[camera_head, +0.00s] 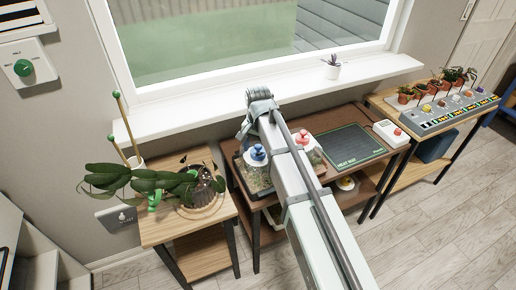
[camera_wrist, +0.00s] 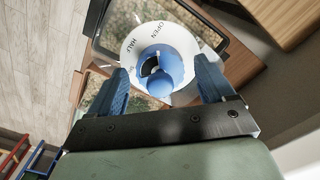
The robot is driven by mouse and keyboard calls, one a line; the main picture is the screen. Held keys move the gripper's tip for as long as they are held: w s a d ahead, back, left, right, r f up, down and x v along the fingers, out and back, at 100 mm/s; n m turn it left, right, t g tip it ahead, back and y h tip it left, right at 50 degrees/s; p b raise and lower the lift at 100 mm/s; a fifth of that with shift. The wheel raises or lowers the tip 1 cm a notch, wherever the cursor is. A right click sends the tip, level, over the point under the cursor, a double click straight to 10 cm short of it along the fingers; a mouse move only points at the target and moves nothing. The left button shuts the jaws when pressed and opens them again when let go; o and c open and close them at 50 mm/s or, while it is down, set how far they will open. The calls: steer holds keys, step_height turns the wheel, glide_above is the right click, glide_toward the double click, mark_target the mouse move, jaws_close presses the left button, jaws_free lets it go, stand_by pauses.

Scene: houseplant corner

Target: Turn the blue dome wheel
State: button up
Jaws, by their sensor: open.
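The blue dome wheel (camera_head: 257,153) sits on top of a clear plant dome on the middle table, just left of my arm. In the wrist view the blue wheel (camera_wrist: 158,72) shows from above, on a white disc (camera_wrist: 131,46) lettered OPEN and HALF. My gripper (camera_wrist: 168,82) is open, with one blue finger on each side of the wheel in that view. I cannot tell whether the fingers touch it or how far above it they are. In the head view my arm hides the fingertips.
A red dome wheel (camera_head: 302,138) stands just right of my arm. A dark heat mat (camera_head: 349,146) and a white box with a red button (camera_head: 391,133) lie further right. A leafy potted plant (camera_head: 160,183) stands on the left stool. The window sill (camera_head: 205,114) runs behind.

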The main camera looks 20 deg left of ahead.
steer(key=shift+f, duration=0.1)
steer(key=c, duration=1.1)
steer(key=shift+o, duration=0.2)
steer(key=shift+n, duration=0.7)
steer(key=n, duration=0.3)
steer(key=shift+n, duration=0.3)
steer(key=n, duration=0.4)
steer(key=shift+n, duration=0.4)
